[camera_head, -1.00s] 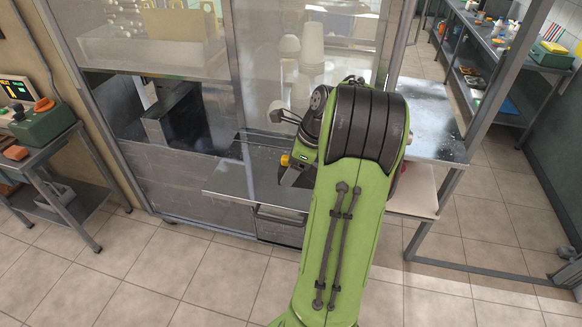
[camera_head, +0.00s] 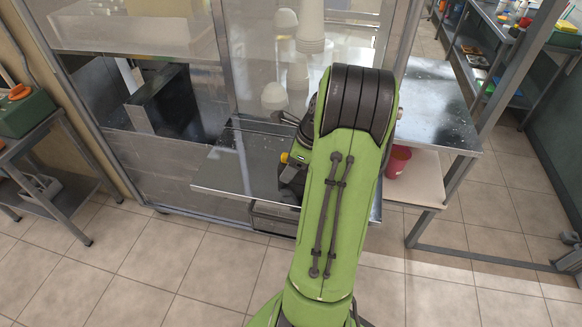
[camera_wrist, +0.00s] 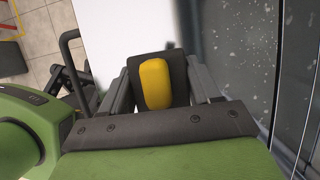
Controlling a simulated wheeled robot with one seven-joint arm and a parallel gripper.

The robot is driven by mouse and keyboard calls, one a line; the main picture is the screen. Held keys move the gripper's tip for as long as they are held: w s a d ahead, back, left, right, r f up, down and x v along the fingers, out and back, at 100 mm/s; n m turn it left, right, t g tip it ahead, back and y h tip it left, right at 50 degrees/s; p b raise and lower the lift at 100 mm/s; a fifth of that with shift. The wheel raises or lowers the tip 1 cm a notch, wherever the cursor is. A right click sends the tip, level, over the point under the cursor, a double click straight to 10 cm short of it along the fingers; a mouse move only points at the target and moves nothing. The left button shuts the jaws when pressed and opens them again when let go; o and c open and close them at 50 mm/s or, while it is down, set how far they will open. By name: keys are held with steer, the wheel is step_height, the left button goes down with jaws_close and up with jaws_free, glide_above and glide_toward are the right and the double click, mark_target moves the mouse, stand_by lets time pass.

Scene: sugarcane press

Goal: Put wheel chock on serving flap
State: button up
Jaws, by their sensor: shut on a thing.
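The wheel chock shows as a yellow block against a dark backing (camera_wrist: 155,84) in the wrist view. It sits between the two grey fingers of my gripper (camera_wrist: 163,76), which is shut on it. In the head view a small bit of yellow (camera_head: 285,157) shows at my gripper (camera_head: 291,171), mostly hidden by my green arm. The serving flap (camera_head: 228,172) is a flat metal shelf at the front of the glazed cabinet. My gripper appears over its right part; I cannot tell the height or any contact. My arm covers the flap's right side.
Glass panes and a metal frame (camera_head: 221,75) rise behind the flap. A steel table (camera_head: 432,115) stands right, with a red bucket (camera_head: 398,161) on its lower shelf. A side bench (camera_head: 45,150) stands left. Tiled floor in front is open.

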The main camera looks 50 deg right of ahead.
steer(key=o, duration=1.3)
steer(key=p+v, duration=0.4)
steer(key=v, duration=0.8)
steer(key=w+a+r+n+h, duration=0.1)
steer(key=w+a+r+n, duration=0.25)
steer(key=a+n, duration=0.5)
steer(key=w+a+r+n+h, duration=0.15)
steer(key=a+r+n, duration=0.35)
steer(key=a, duration=0.7)
steer(key=s+a+n, duration=0.3)
steer(key=a+n, duration=0.1)
steer(key=n, duration=0.2)
steer(key=s+a+f+n+t, duration=0.1)
steer(key=s+a+n, duration=0.3)
steer(key=n, duration=0.2)
steer(key=s+a+n, duration=0.3)
steer(key=a+n, duration=0.1)
steer(key=n, duration=0.2)
steer(key=shift+s+f+y, duration=0.2)
steer(key=shift+s+y, duration=0.15)
